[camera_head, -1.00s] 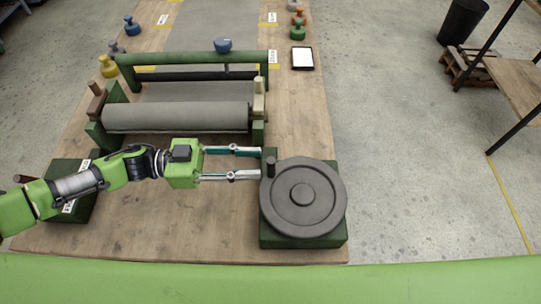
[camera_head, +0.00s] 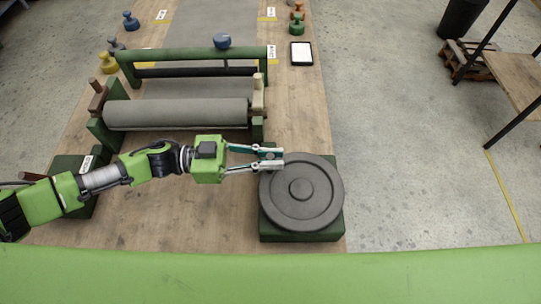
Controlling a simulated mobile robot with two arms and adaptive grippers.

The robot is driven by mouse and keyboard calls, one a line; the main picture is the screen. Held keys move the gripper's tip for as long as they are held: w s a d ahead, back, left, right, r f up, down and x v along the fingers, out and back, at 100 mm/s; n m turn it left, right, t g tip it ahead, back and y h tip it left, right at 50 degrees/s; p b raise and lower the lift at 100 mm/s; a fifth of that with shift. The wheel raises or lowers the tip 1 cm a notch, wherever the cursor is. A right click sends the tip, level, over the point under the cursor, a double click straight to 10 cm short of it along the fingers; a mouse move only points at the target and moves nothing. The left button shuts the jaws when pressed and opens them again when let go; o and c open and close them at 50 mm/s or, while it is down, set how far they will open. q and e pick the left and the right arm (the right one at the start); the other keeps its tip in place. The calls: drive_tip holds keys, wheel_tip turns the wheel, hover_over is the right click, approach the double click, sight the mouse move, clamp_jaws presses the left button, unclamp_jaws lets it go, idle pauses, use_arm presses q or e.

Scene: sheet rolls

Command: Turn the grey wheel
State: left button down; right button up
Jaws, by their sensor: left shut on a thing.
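The grey wheel (camera_head: 301,192) lies flat on a dark green block (camera_head: 300,236) at the front right of the wooden table. Its small upright knob (camera_head: 269,153) stands at the wheel's upper left rim. My left gripper (camera_head: 271,158) reaches in from the left and is shut on the knob, its fingers on either side of it. The fingers partly hide the knob. My right gripper is not in view.
A green frame with a grey sheet roll (camera_head: 178,114) stands behind my left arm. A blue knobbed piece (camera_head: 222,41) sits on its top bar. A black-edged tablet (camera_head: 301,53) lies at the back right. Bare table (camera_head: 200,225) lies left of the wheel.

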use_arm(q)
drive_tip(key=shift+s+a+p, duration=0.2)
drive_tip(key=shift+s+p, duration=0.1)
drive_tip(key=shift+s, duration=0.1)
drive_tip(key=c, duration=2)
unclamp_jaws()
drive_tip(key=shift+a, duration=0.55)
drive_tip(key=a, duration=1.1)
